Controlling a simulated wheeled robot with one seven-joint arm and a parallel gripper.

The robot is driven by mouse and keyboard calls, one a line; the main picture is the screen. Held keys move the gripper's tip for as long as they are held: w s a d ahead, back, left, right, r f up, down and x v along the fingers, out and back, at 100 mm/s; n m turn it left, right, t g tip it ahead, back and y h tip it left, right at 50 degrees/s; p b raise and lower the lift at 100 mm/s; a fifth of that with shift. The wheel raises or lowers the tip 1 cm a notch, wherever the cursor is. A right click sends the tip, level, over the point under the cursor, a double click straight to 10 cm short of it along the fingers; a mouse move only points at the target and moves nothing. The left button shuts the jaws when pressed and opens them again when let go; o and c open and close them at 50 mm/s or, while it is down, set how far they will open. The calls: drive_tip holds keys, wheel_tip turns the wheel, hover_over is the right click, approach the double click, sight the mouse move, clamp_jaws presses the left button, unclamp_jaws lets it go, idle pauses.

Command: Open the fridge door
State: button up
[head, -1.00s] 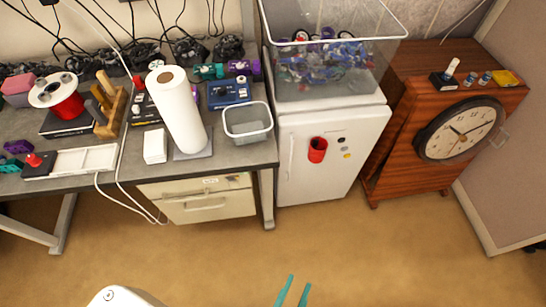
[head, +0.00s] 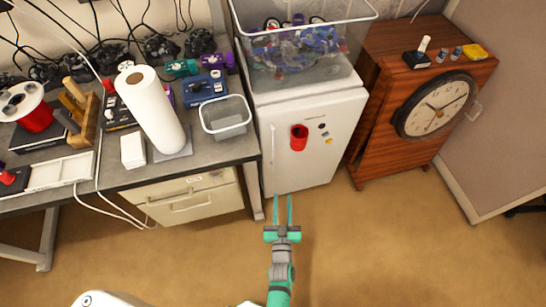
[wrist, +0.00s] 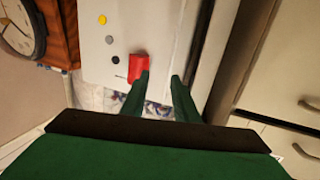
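The small white fridge (head: 312,160) stands on the floor between the desk and a wooden cabinet. Its door looks shut. A thin vertical handle (head: 273,145) runs along the door's left edge. A red cup-shaped holder (head: 299,138) and several small round magnets are on the door front. My gripper (head: 283,198) is open and empty, its two teal fingers pointing at the lower left of the door, apart from the handle as far as I can tell. In the wrist view the fingers (wrist: 160,82) show apart, with the fridge door (wrist: 95,65) beyond them.
A clear bin (head: 300,60) full of coloured parts sits on top of the fridge. The desk (head: 235,155) with drawers (head: 190,200) stands close on the left. A wooden cabinet (head: 385,70) with a clock (head: 436,106) is on the right. The floor in front is clear.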

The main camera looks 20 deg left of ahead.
drive_tip(key=n+y, duration=0.1)
drive_tip(key=y, duration=0.1)
approach(273, 154)
drive_tip(key=x, duration=0.8)
drive_tip(key=shift+w+r, duration=0.1)
drive_tip(key=shift+w, duration=0.15)
drive_tip(key=shift+a, duration=0.1)
clamp_jaws()
